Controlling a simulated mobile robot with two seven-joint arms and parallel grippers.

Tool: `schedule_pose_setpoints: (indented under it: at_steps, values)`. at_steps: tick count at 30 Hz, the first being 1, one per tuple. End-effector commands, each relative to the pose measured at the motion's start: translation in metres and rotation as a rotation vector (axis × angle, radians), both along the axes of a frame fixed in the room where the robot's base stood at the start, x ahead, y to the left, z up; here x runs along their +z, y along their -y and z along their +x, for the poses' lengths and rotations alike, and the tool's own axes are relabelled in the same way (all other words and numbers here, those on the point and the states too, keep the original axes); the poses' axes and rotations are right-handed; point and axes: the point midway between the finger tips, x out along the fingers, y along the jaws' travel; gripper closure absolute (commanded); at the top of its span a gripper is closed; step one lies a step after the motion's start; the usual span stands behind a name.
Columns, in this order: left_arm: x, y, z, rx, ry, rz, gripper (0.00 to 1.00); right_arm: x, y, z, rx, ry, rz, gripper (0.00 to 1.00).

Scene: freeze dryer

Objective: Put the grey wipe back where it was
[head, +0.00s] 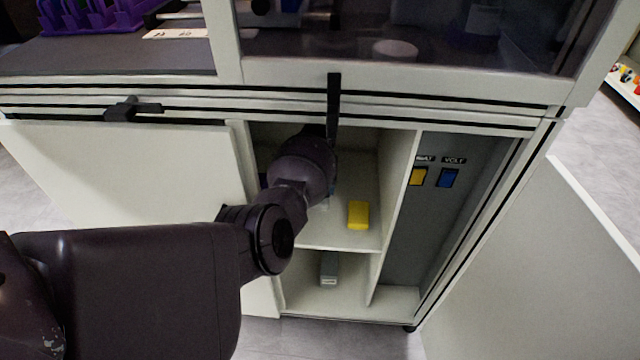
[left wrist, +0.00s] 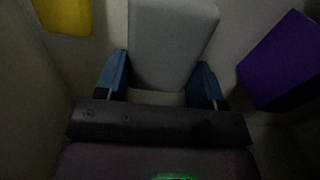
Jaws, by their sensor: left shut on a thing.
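The grey wipe (left wrist: 172,30), a pale grey block, is between the blue fingertips of my left gripper (left wrist: 163,72) in the left wrist view. The gripper is shut on it. In the head view my left arm reaches into the open cabinet, at its upper shelf (head: 345,238). The arm's wrist hides most of the gripper and the wipe there, so I cannot tell whether the wipe touches the shelf. My right gripper is not in view.
A yellow block (head: 358,215) lies on the shelf right of my wrist. A purple block (left wrist: 283,62) is across from it in the left wrist view. A grey object (head: 329,268) lies in the lower compartment. A divider (head: 396,215) and open doors (head: 130,190) bound the space.

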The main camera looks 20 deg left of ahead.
Motion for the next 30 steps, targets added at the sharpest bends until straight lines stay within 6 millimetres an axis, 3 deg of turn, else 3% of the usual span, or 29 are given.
schedule_pose_setpoints:
  at_steps: [1, 9, 16, 26, 27, 30]
  values:
    - [-0.022, 0.000, -0.004, 0.000, -0.014, 0.000, 0.59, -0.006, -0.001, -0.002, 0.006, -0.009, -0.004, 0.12]
    - [-0.062, 0.000, -0.003, 0.000, -0.010, -0.001, 0.59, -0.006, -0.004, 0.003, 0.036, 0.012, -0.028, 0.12]
    - [-0.062, 0.000, 0.000, 0.000, 0.000, 0.000, 0.59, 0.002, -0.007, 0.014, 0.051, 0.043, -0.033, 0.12]
    - [-0.067, 0.000, -0.001, -0.001, -0.002, 0.000, 0.59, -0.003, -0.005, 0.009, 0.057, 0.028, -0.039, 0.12]
    - [-0.067, 0.000, -0.001, -0.001, -0.002, 0.000, 0.34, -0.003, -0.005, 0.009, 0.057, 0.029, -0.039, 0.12]
    - [-0.066, 0.000, -0.001, -0.001, -0.001, 0.000, 0.19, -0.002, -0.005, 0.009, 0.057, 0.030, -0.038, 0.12]
